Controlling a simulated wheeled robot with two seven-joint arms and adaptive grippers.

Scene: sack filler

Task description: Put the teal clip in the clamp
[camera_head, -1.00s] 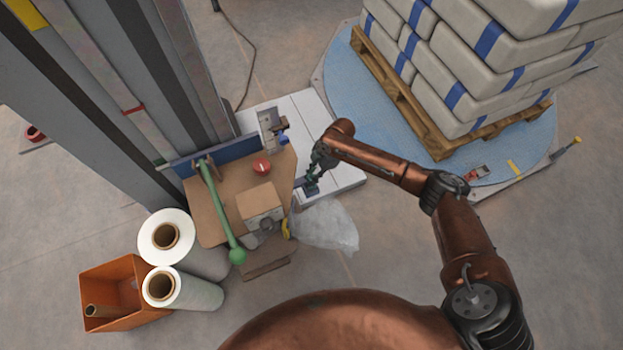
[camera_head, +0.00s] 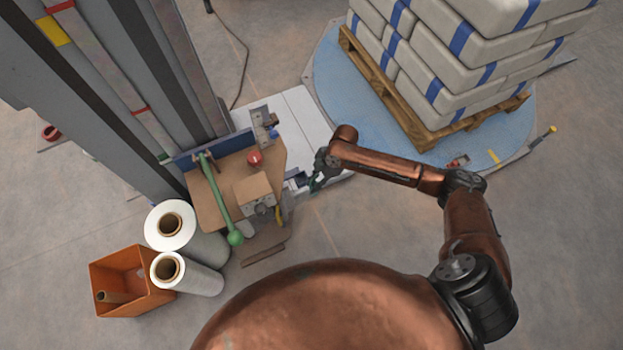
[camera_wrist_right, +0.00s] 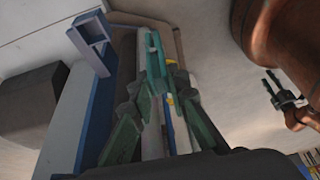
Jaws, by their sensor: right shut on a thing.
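My right gripper (camera_head: 314,184) reaches from the right to the right edge of the brown bench (camera_head: 210,200). In the right wrist view its green fingers (camera_wrist_right: 155,95) are closed around a narrow teal piece (camera_wrist_right: 154,62), apparently the teal clip. White and yellow parts show beside it. A blue-grey bracket with a square opening (camera_wrist_right: 92,32) stands left of the fingertips, apart from the teal piece; I cannot tell if it is the clamp. Another small gripper (camera_wrist_right: 286,98), probably my left, shows at the right of the wrist view; its jaws are unclear. The left arm is absent from the head view.
The bench holds a green lever (camera_head: 221,205), a red knob (camera_head: 254,158) and a cardboard-coloured box (camera_head: 253,189). White film rolls (camera_head: 188,272) and an orange bin (camera_head: 120,268) stand lower left. Stacked sacks (camera_head: 450,50) sit on a pallet upper right.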

